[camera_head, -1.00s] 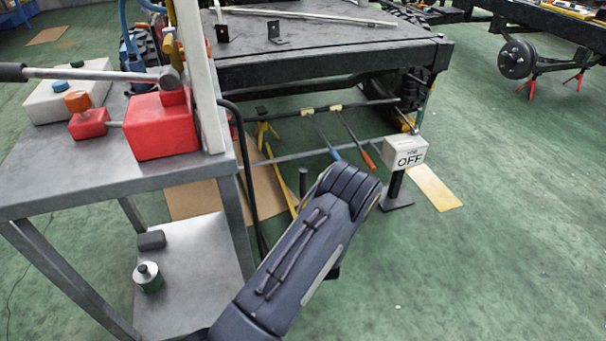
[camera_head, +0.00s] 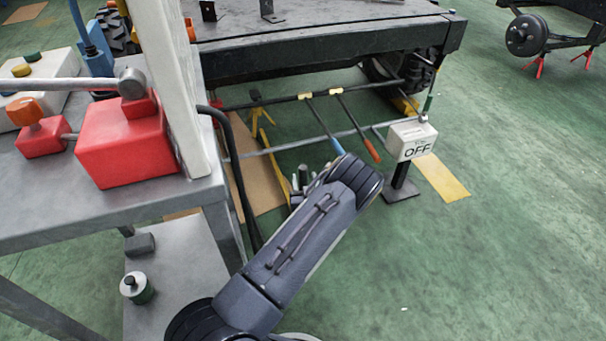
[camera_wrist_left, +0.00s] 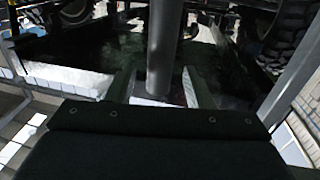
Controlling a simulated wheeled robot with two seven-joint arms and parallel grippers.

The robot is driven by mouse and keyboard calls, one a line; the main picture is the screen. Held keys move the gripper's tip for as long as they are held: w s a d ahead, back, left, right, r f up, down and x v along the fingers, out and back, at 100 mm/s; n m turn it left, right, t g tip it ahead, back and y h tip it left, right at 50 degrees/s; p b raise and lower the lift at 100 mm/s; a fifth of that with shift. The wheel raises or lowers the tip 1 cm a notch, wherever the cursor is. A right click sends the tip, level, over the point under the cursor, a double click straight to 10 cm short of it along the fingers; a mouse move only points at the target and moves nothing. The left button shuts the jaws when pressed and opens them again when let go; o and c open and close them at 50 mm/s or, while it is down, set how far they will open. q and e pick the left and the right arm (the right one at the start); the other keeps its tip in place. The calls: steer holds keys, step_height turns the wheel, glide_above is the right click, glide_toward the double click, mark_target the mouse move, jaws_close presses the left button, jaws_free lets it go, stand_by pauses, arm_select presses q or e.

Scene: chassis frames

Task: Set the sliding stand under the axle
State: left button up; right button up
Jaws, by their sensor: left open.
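My left arm comes up from the bottom in the head view. Its gripper (camera_head: 302,180) is mostly hidden behind the dark wrist, low beside the chassis (camera_head: 330,50). In the left wrist view the two fingers (camera_wrist_left: 157,88) are apart, with a grey upright post (camera_wrist_left: 163,45) between or just beyond them; I cannot tell if they touch it. A yellow-legged stand (camera_head: 258,115) is under the chassis in the head view. I cannot tell whether the post belongs to the sliding stand. The axle under the chassis is not clearly seen. My right gripper is not in view.
A grey metal cart (camera_head: 190,205) with a red block (camera_head: 125,145) stands close on the left. A box marked OFF (camera_head: 411,140) stands on a post right of my arm. Rods with blue and orange handles (camera_head: 373,150) hang ahead. Green floor is clear at right.

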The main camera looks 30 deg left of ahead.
mark_target(304, 177)
arm_select(q)
steer(key=shift+x, duration=1.6)
steer(key=shift+c, duration=0.5)
jaws_close()
